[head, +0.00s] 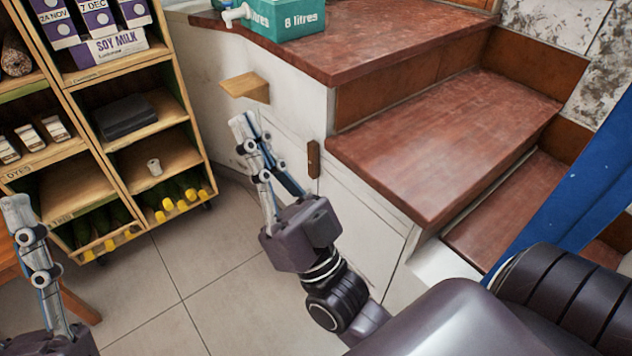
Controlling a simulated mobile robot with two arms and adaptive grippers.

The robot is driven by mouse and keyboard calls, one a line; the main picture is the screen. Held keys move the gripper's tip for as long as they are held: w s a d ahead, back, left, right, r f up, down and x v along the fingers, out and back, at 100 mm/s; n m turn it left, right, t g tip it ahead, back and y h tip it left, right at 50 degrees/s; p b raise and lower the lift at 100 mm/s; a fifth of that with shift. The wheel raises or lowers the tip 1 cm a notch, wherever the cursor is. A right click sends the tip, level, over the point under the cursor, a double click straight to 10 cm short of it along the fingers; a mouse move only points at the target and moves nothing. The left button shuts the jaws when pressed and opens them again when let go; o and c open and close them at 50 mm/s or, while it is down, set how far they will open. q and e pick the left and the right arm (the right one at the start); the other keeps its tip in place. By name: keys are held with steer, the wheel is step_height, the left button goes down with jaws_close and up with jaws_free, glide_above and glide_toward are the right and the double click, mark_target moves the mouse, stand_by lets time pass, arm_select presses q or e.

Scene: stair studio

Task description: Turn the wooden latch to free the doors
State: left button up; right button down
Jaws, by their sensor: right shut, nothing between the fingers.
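The wooden latch (313,159) is a small dark brown bar on the white panelling under the stairs. It stands upright across the seam of the white doors (350,215). My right gripper (243,130) is in front of the panelling, to the left of the latch and apart from it in the picture. Its fingers are shut and empty, pointing up and left, and they hide part of the doors. My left gripper (18,215) shows at the lower left edge, partly cut off; its finger opening cannot be made out.
A small wooden ledge (246,87) juts from the white wall above my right gripper. Red-brown stair treads (440,145) overhang the doors on the right. A wooden shelf unit (190,105) with boxes and bottles stands at the left. Tiled floor (165,290) between is clear.

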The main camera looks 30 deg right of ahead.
steer(key=w+d+f+m+g+h, duration=0.3)
steer(key=w+d+f+m+h, duration=0.2)
steer(key=f+m+h, duration=0.35)
steer(key=w+d+f+m+g+h, duration=0.35)
steer(key=d+f+m+h, duration=0.25)
steer(key=f+m, duration=0.4)
arm_select(q)
steer(key=w+f+g, duration=0.1)
steer(key=w+f+y, duration=0.1)
steer(key=w, duration=0.1)
steer(key=shift+d+f+g+p, duration=0.15)
steer(key=shift+f+g+p, duration=0.15)
steer(key=shift+g, duration=0.1)
arm_select(e)
steer(key=d+f+m+g+h, duration=0.1)
steer(key=d+f+m+g, duration=0.2)
steer(key=f, duration=0.7)
steer(key=d+f+m+g, duration=0.3)
steer(key=f+m+g, duration=0.1)
steer(key=f, duration=0.6)
steer(key=shift+s+f+h, duration=0.2)
steer(key=shift+s+h, duration=0.15)
steer(key=shift+g, duration=0.25)
